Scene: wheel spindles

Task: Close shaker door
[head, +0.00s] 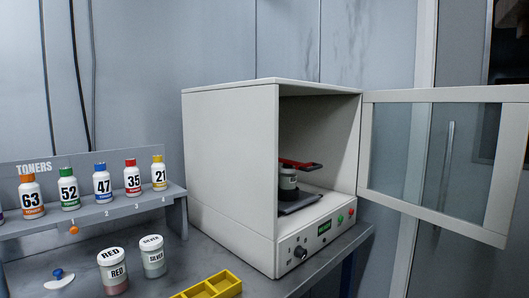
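The shaker (229,168) is a pale box-shaped cabinet on the bench, with its front facing right. Its door (494,163), a white frame with a clear pane, hangs wide open to the right, hinged on the far right edge of the front. Inside the shaker, a small jar (288,178) with a dark lower part stands on a dark plate (300,201), with a red bar (300,164) at its top. A knob, a small green display and red and green buttons sit on the front panel below the opening. My gripper is not in view.
A toner shelf (100,210) with several numbered bottles stands at the left. A RED jar (113,270), a SILVER jar (152,256), and a yellow tray (212,287) are on the bench left of the shaker. The open door reaches past the bench's right edge.

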